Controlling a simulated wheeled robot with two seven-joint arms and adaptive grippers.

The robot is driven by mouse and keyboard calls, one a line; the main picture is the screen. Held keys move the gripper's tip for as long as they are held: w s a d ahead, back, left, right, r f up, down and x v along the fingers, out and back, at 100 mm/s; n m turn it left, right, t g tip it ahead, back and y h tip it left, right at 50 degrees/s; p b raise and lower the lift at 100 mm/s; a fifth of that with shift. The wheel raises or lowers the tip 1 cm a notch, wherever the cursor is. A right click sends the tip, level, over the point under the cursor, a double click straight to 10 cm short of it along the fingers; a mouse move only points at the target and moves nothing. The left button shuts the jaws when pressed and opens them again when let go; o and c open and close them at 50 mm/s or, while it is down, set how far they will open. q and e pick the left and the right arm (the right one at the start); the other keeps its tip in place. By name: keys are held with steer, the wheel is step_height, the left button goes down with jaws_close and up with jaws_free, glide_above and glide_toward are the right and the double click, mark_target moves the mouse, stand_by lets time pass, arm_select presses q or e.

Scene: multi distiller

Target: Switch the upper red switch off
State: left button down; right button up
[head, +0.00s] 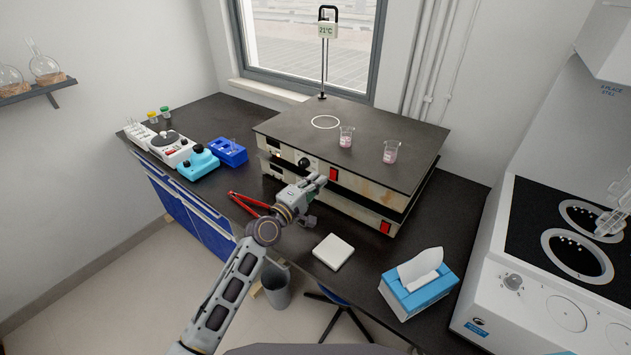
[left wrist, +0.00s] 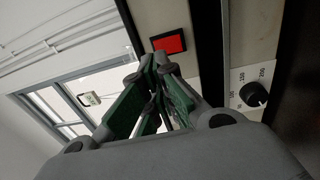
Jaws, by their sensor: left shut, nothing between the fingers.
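The upper red switch (head: 334,174) is on the front face of the upper unit of the stacked distiller (head: 360,192). A lower red switch (head: 385,227) is on the lower unit, further right. My left gripper (head: 318,182) is just in front of the upper unit, close to the upper switch and slightly left of it in the head view. In the left wrist view the red switch (left wrist: 169,42) lies just beyond the closed fingertips (left wrist: 153,68), on a pale panel. I cannot tell whether they touch. A black knob (left wrist: 253,94) is to the right there. My right gripper is not in view.
Red-handled pliers (head: 248,203), a white square pad (head: 333,251) and a blue tissue box (head: 419,287) lie on the dark bench. Blue lab devices (head: 198,163) stand at the left.

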arm_select(q)
steer(key=r+v, duration=0.1)
steer(key=v, duration=0.9)
steer(key=shift+r, duration=0.35)
stand_by(0.6)
